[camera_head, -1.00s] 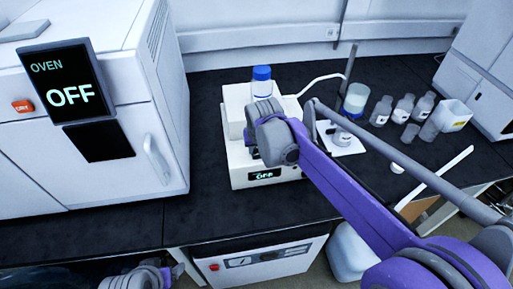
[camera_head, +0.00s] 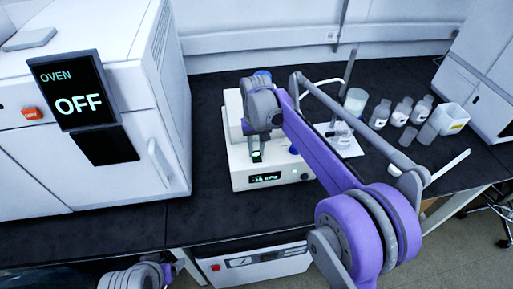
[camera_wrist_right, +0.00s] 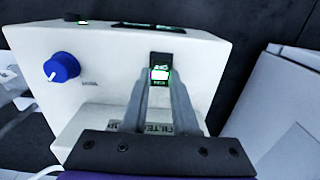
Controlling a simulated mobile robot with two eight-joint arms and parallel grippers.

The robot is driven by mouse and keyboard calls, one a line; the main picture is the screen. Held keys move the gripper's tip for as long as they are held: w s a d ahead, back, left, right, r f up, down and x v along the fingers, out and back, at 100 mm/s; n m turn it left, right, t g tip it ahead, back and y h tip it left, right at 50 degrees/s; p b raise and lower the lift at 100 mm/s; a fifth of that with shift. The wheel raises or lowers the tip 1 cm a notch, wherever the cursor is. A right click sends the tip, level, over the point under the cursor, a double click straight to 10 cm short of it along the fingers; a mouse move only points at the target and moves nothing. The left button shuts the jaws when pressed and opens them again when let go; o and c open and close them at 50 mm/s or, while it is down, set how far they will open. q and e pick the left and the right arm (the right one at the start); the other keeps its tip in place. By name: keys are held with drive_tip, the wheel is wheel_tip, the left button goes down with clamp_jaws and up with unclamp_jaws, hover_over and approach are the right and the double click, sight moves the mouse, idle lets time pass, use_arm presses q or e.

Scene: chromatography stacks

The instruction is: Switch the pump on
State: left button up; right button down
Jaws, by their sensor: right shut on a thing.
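The pump (camera_head: 240,178) is a white box on the dark bench, with a blue knob (camera_wrist_right: 62,67) on its front. Its display (camera_head: 266,177) is lit green and shows a small reading that seems to end in kPa. A black switch (camera_wrist_right: 166,58) with a lit green part is on the pump's front in the right wrist view. My right gripper (camera_wrist_right: 162,80) is at the front of the pump, its fingers shut on the switch and partly covering it. My left arm shows at the bottom left of the head view, with its gripper (camera_head: 176,268) mostly cut off.
A white oven (camera_head: 90,110) marked OFF stands at the left. A bottle with a blue cap (camera_head: 262,73) is behind my right gripper. A glass flask (camera_head: 343,135), several small bottles (camera_head: 402,110) and a white container (camera_head: 450,117) are at the right. The bench front is clear.

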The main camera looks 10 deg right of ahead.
sight(256, 154)
drive_tip(key=c, duration=0.7)
unclamp_jaws()
drive_tip(key=shift+r, duration=0.1)
wheel_tip(256, 154, up, 11)
drive_tip(key=shift+f+p, duration=0.15)
drive_tip(key=shift+p, duration=0.4)
